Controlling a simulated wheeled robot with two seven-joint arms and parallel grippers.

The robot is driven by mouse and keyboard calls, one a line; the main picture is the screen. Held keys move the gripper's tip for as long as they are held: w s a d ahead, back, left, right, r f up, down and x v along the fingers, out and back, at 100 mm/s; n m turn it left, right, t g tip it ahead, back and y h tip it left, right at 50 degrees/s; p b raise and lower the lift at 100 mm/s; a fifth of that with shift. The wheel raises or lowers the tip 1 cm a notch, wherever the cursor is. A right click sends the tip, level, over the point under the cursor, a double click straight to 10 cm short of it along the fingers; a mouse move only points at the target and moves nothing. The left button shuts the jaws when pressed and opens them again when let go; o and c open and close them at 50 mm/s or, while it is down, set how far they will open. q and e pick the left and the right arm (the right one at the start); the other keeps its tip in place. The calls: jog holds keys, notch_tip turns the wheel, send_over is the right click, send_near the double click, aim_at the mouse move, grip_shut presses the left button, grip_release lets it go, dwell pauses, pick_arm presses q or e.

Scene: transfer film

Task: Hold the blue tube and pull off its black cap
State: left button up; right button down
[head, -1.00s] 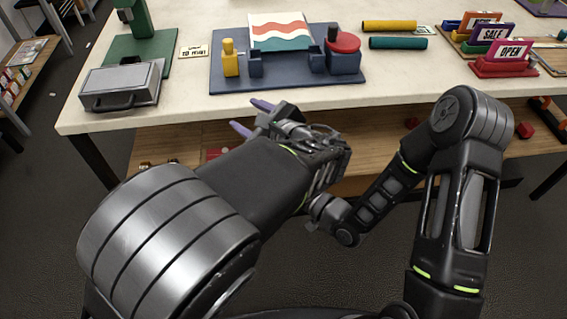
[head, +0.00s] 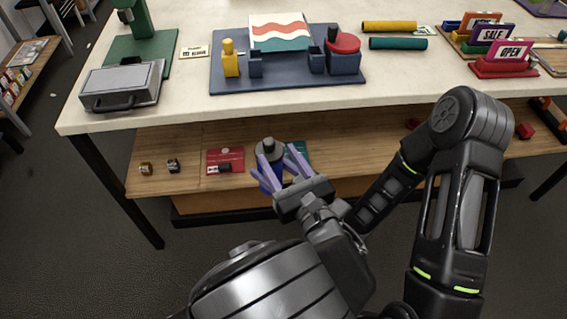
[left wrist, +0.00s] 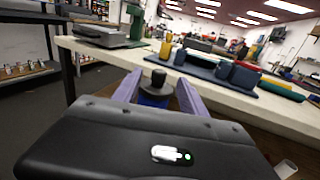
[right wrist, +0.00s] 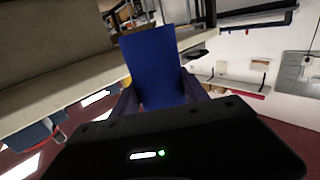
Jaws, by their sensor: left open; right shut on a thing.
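The blue tube (right wrist: 155,65) stands large between the fingers of my right gripper (right wrist: 158,92), which is shut on it. In the head view my right gripper is hidden behind the left one, and only a bit of the blue tube (head: 266,182) shows. The black cap (head: 268,146), wide-brimmed with a small knob, sits on the tube's end. My left gripper (head: 277,154) is open, its purple fingers on either side of the cap and tube. In the left wrist view the black cap (left wrist: 158,81) shows between the open fingers, with the blue tube (left wrist: 153,100) below it. I cannot tell whether the fingers touch it.
The white tabletop (head: 190,115) carries a blue board (head: 290,92) with blocks, a grey case (head: 122,86) and sign holders (head: 490,50). A wooden shelf (head: 180,188) below holds small items and a red card (head: 225,160). The grippers are in front of the shelf.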

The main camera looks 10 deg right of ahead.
aim_at(269, 141)
pick_arm(q)
jog(key=x, duration=0.6)
grip_shut()
dwell(0.5)
jog(key=shift+r, duration=0.2)
dwell(1.1)
jog(key=shift+r, duration=0.9)
jog(key=shift+r, duration=2.05)
